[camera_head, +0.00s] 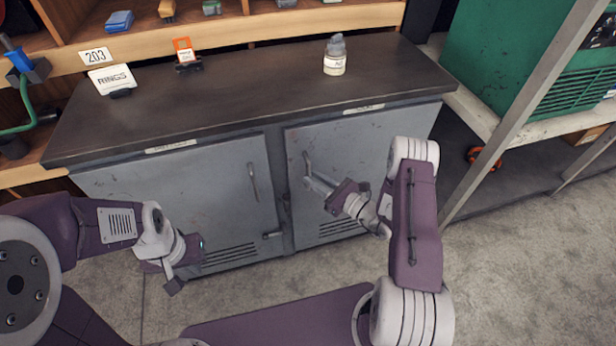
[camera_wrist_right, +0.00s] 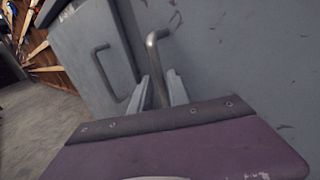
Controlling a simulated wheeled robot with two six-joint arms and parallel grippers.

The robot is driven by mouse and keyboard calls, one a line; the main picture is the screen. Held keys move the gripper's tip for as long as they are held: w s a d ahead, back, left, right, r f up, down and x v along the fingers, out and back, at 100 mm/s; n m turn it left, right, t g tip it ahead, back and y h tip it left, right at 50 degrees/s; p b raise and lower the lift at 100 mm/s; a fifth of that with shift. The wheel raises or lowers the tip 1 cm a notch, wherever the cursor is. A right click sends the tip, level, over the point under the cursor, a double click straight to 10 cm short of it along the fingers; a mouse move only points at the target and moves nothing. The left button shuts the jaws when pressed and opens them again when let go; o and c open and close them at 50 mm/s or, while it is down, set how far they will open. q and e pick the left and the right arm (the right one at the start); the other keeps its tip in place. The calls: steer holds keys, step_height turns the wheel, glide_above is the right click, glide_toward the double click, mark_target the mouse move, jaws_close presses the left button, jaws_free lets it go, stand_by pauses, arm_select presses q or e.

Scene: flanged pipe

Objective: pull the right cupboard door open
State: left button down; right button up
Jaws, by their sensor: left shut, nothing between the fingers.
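The right cupboard door (camera_head: 370,137) is grey and looks flush with the cupboard front. Its bar handle (camera_head: 308,166) is near the door's left edge and also shows in the right wrist view (camera_wrist_right: 153,42). My right gripper (camera_head: 314,181) is at the lower part of this handle. In the right wrist view its two fingers (camera_wrist_right: 160,88) stand close on either side of the bar, shut on it. My left gripper (camera_head: 172,278) is shut and empty, low in front of the left door (camera_head: 200,195), apart from it.
The left door's handle (camera_head: 253,182) is beside the centre post. The dark worktop (camera_head: 240,95) holds a jar (camera_head: 335,57), an orange box (camera_head: 184,50) and a RINGS sign (camera_head: 112,78). A metal rack post (camera_head: 520,110) stands right of the cupboard. Bare floor (camera_head: 510,270) lies at the lower right.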

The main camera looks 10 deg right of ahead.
steer(key=shift+x, duration=1.25)
jaws_close()
stand_by(0.4)
